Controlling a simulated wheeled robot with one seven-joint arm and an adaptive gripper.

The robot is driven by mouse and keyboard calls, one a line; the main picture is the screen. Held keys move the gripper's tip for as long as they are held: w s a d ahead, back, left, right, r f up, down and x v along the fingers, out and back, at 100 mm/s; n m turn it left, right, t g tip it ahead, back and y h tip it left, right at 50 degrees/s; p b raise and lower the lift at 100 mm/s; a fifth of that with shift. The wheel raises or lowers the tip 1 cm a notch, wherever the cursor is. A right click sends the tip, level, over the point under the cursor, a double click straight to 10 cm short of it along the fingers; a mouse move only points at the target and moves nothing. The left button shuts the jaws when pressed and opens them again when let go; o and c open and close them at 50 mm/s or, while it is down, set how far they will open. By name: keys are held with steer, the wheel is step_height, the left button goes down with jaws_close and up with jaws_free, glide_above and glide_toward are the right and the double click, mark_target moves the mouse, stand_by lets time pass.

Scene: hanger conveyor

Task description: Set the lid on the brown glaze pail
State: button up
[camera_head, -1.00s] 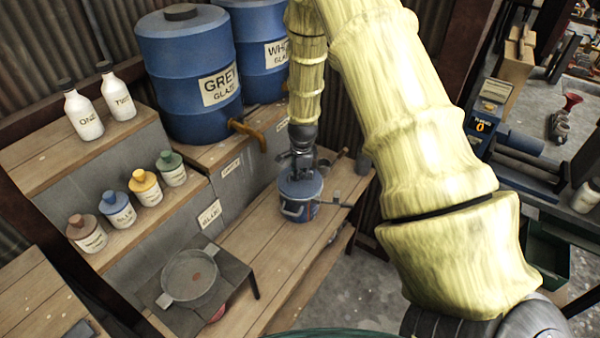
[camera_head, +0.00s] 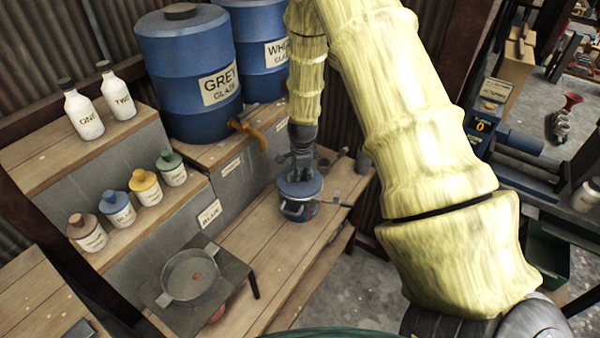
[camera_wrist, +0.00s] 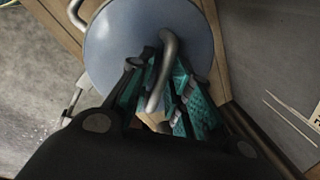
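The lid (camera_head: 291,190) is a round blue-grey disc, and it covers the top of the pail in the head view. It fills the upper middle of the wrist view (camera_wrist: 110,45), with a bent grey handle on top. The pail (camera_head: 299,214) stands on the wooden bench under the lid, mostly hidden. I cannot tell whether the lid rests fully on its rim. My gripper (camera_head: 299,174) points down above the lid. In the wrist view its teal-padded fingers (camera_wrist: 164,72) are on both sides of the lid's handle and appear closed on it.
A grey basin (camera_head: 191,276) stands on a dark stand at the bench's near left. Stepped shelves with small bottles (camera_head: 146,187) and blue glaze drums (camera_head: 190,75) stand to the left and behind. The bench between basin and pail is clear.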

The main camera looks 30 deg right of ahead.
mark_target(302, 184)
steer(key=o, duration=0.6)
steer(key=shift+c, duration=0.2)
step_height(302, 184, up, 12)
steer(key=s, duration=0.2)
steer(key=shift+a+f, duration=0.15)
steer(key=shift+a, duration=0.25)
steer(key=shift+s, duration=0.15)
